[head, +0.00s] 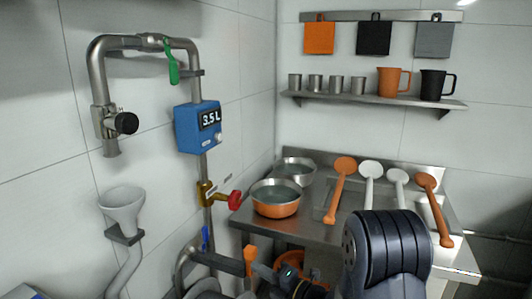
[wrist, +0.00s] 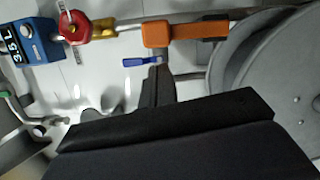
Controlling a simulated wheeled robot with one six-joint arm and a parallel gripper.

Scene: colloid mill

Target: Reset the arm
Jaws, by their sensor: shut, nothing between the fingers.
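My gripper (wrist: 156,74) shows in the wrist view as dark fingers reaching up from the black hand, closed together with nothing between them. Its tips are close below an orange valve handle (wrist: 185,30) and beside a small blue lever (wrist: 140,61) in the picture. I cannot tell whether they touch anything. In the head view my dark arm fills the lower right, and the fingers are hard to make out. The orange handle (head: 250,259) and blue lever (head: 205,238) also show there, low in the picture.
A blue meter (head: 198,127) reading 3.5 L and a red-handled valve (head: 235,199) sit on the pipe. A white funnel (head: 122,207) stands at left. A steel table (head: 318,232) behind my arm holds bowls and ladles. A large grey round body (wrist: 270,60) is close at right.

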